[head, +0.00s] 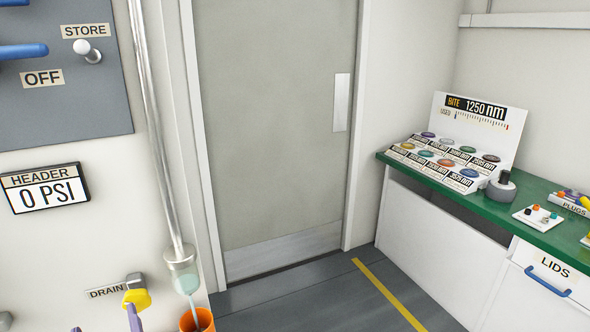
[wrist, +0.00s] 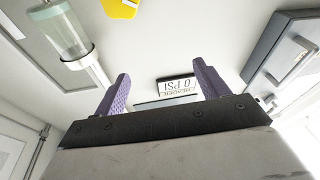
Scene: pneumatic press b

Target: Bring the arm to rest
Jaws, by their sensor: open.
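My gripper (wrist: 159,75) shows in the wrist view with two purple fingers spread apart and nothing between them. The wrist view is upside down. In it the header display (wrist: 178,86), reading 0 PSI, lies beyond the fingers. The yellow handle (wrist: 121,8) is at the top edge, apart from the fingers.
A clear bowl (head: 182,256) on a metal pipe hangs above an orange container (head: 197,320), with a pale stream between them. A grey panel (head: 65,110) with blue handles is upper left. A green counter (head: 450,203) stands right. Floor before the door (head: 270,120) is clear.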

